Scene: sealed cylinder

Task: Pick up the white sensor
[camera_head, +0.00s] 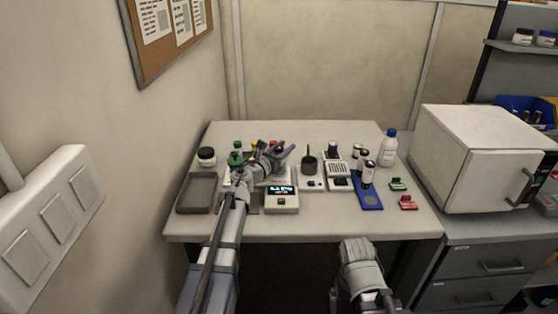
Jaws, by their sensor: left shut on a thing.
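My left gripper (275,158) is over the back left part of the white table (330,225), among small items. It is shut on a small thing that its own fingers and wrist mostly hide. I cannot make out for certain whether this is the white sensor, and I see no other thing that is clearly that sensor. My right gripper (357,250) is low in front of the table's front edge, away from the items. Its fingers are too unclear to tell open from shut.
A grey tray (183,193) and a dark jar (206,157) are on the left. A lit display box (283,201) is by my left wrist. A blue rack (369,201) with cylinders, a white bottle (388,148) and red (408,203) and green clips are on the right. A white cabinet (455,165) stands beyond.

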